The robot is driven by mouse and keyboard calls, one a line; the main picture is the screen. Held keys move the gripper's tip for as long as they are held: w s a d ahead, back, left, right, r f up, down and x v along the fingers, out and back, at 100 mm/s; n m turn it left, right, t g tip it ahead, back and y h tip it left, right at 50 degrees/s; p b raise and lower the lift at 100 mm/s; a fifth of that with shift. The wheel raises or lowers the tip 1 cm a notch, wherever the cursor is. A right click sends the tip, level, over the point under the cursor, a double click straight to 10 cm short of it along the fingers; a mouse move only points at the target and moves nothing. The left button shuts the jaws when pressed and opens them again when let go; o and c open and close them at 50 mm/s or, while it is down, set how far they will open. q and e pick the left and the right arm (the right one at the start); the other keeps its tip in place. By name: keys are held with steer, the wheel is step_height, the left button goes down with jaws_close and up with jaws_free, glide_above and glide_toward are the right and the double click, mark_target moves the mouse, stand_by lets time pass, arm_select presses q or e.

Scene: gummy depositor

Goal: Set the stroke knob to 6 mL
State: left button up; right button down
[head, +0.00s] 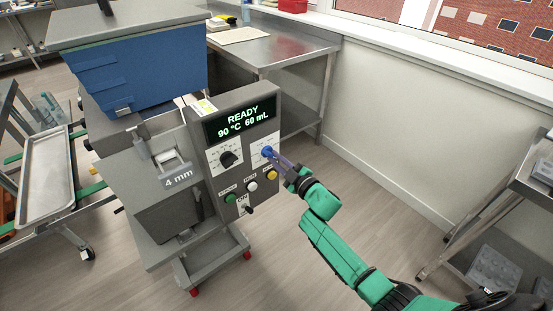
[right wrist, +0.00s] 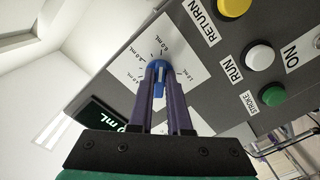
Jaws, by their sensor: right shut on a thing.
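The blue stroke knob (head: 266,151) is on a white dial plate on the depositor's grey control panel. In the right wrist view the knob (right wrist: 160,86) sits between the two purple fingers, among small mL marks; its exact setting is hard to read. My right gripper (head: 276,158) is shut on the knob, coming from the right. The display (head: 241,121) shows READY, 90 °C and a volume that looks like 60 or 6.0 mL; a decimal point is not clear. My left gripper is not in view.
A black knob (head: 228,158) is left of the blue one. Below are a green button (head: 230,198), a white button (head: 252,187), a yellow button (head: 272,174) and an ON toggle (head: 247,209). A steel table (head: 290,48) stands behind. Floor right of the depositor is clear.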

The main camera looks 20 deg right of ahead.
steer(key=c, duration=0.9)
jaws_free()
steer(key=shift+o, duration=0.2)
steer(key=v, duration=1.4)
steer(key=shift+s, duration=0.3)
steer(key=shift+d+f, duration=0.1)
